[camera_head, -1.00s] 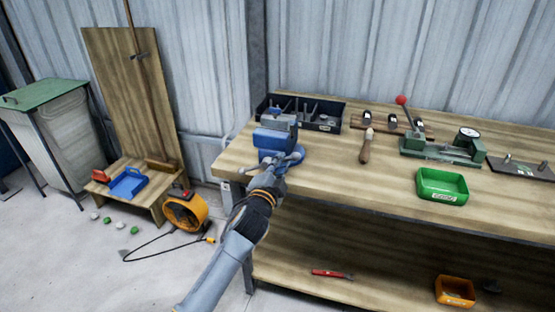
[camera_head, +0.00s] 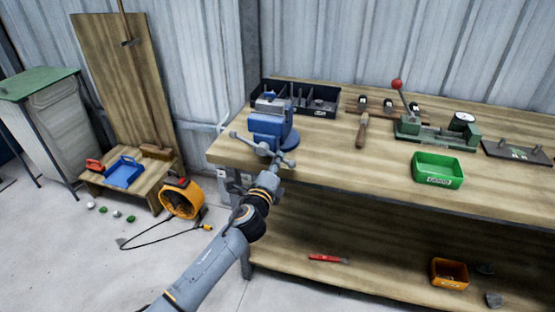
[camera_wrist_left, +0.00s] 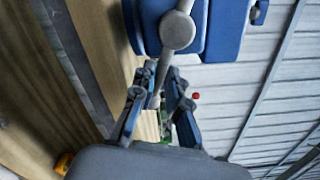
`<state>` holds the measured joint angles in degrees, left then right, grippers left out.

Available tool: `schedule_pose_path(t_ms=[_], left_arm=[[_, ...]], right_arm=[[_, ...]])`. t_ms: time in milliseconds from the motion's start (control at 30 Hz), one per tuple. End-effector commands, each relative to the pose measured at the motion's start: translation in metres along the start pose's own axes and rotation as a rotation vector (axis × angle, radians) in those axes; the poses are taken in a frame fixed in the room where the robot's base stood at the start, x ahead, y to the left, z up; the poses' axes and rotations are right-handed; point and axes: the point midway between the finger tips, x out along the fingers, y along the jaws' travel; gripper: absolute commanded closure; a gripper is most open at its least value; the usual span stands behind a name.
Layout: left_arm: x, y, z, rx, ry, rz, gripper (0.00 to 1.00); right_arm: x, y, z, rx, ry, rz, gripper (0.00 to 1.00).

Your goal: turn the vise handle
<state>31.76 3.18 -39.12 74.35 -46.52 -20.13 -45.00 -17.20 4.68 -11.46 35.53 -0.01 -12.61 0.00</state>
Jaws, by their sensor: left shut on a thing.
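The blue vise (camera_head: 268,122) stands on the left end of the wooden workbench. Its grey handle (camera_head: 254,145) slants across the front, from a knob at upper left down to the right end. My left gripper (camera_head: 279,164) is at the handle's lower right end. In the left wrist view the handle (camera_wrist_left: 163,68) runs down from the round hub between the fingers of my left gripper (camera_wrist_left: 160,88), which is shut on it. The vise body also shows there in blue (camera_wrist_left: 222,22). The fingers hide the gripped end. My right gripper is not in view.
A black divided tray (camera_head: 318,106) sits behind the vise. A wooden-handled tool (camera_head: 361,134), a green bin (camera_head: 437,170) and a green press (camera_head: 425,132) stand to the right.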

Motion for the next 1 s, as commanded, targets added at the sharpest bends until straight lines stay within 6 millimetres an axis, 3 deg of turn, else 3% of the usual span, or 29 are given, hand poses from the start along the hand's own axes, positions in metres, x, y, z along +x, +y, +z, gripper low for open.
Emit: schedule_pose_path(t_ms=[300, 867, 900, 1000], left_arm=[[-0.0011, 0.0103, -0.0014, 0.124, 0.003, 0.006, 1.00], [-0.0014, 0.0122, -0.0019, 0.148, 0.004, 0.007, 1.00], [-0.0014, 0.0123, -0.0019, 0.148, 0.004, 0.007, 0.78], [-0.0012, 0.0116, -0.0014, 0.147, 0.003, 0.006, 0.63]], right_arm=[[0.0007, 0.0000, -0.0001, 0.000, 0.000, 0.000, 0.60], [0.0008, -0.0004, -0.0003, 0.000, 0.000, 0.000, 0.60], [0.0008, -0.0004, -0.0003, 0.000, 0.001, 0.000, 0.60], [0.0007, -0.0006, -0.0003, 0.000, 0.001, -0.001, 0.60]])
